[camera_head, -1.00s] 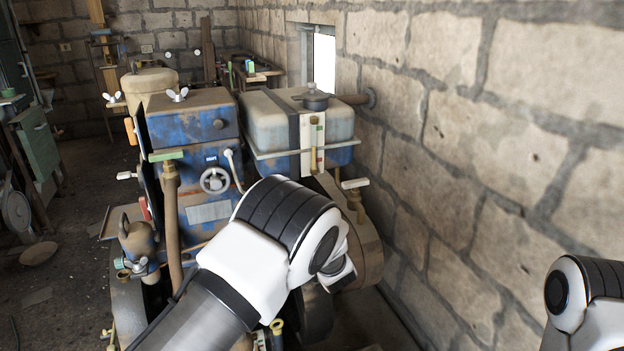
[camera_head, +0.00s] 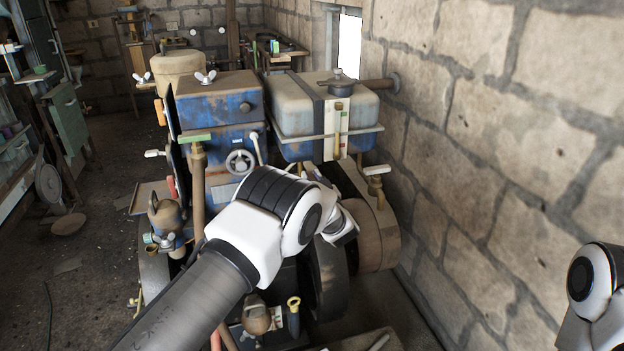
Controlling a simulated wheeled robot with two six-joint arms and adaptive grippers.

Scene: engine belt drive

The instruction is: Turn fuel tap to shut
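The fuel tap (camera_head: 376,187) is a small brass fitting with a pale lever (camera_head: 377,170). It sits below the right end of the fuel tank (camera_head: 300,108), in front of the tank's lower edge. The lever lies about level, across the tap's top. My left arm reaches up from the bottom, and its wrist covers the middle of the engine. The visible end of my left gripper (camera_head: 341,226) is below and left of the tap and looks apart from it. Its fingers are hidden or too unclear to judge. My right gripper is out of view; only part of my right arm shows.
The blue engine (camera_head: 220,105) with a small handwheel (camera_head: 240,162) stands left of the tank. A rounded brown housing (camera_head: 378,240) is below the tap. A stone wall (camera_head: 490,150) runs close along the right. Open floor lies at the left.

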